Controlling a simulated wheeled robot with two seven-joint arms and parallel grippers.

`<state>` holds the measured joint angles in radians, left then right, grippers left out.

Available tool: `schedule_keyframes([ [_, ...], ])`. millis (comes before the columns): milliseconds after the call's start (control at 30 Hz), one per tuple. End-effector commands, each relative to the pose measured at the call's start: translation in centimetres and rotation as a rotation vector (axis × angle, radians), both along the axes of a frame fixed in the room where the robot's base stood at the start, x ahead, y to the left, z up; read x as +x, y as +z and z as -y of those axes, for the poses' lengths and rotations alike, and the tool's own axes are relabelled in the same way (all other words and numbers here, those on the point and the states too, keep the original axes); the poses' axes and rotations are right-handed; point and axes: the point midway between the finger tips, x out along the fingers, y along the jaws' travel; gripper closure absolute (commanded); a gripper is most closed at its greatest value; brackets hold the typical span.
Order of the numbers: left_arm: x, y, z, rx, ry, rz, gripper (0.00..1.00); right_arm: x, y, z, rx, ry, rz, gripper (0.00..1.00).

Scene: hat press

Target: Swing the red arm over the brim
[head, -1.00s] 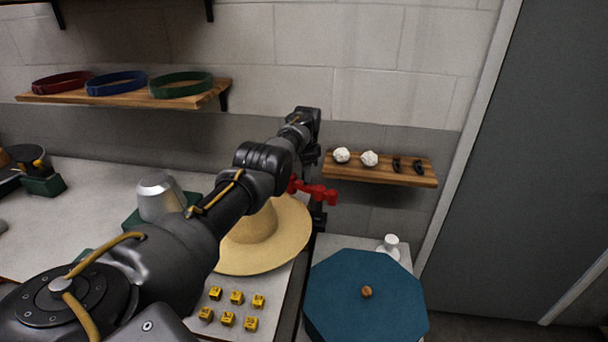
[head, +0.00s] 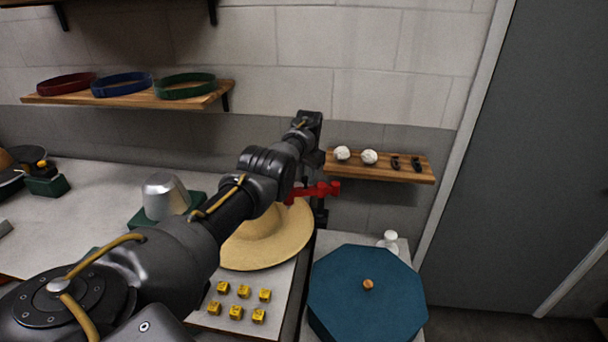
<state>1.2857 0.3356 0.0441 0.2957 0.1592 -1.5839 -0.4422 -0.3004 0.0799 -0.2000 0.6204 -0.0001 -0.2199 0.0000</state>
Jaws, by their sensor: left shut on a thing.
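The red arm (head: 328,189) shows as a short red bar at the back right edge of the straw hat's brim. The straw hat (head: 281,244) lies brim-down on the pale bench, its crown partly hidden by my left arm. My left gripper (head: 318,184) is at the far end of my left arm, pointing down at the red bar, and is shut on the red arm. Its fingertips are mostly hidden, so the exact grip is unclear. My right gripper is out of view.
Several yellow cubes (head: 240,291) lie in front of the hat. A blue octagonal box (head: 345,305) stands at right. A silver dome (head: 164,196) on a green base stands left. Shelves hold hat bands (head: 120,84) and small white and black pieces (head: 369,157).

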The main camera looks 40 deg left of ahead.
Motion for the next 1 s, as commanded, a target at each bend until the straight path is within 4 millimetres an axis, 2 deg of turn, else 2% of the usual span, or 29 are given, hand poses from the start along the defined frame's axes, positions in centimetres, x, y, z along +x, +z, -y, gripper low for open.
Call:
schedule_keyframes([
  [567, -0.08, 0.16, -0.11, 0.000, 0.036, 0.005, 1.00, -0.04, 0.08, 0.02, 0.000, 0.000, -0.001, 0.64],
  [600, -0.08, 0.16, -0.11, 0.000, 0.036, 0.005, 0.73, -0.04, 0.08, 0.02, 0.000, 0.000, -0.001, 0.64],
  [633, -0.08, 0.15, -0.10, 0.000, 0.036, 0.005, 0.69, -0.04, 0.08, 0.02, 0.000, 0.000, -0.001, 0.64],
  [667, -0.08, 0.13, -0.10, 0.000, 0.036, 0.004, 0.66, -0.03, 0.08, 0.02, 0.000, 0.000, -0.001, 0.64],
  [1000, -0.07, 0.46, 0.00, 0.000, 0.034, 0.002, 0.66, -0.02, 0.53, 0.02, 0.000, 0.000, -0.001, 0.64],
])
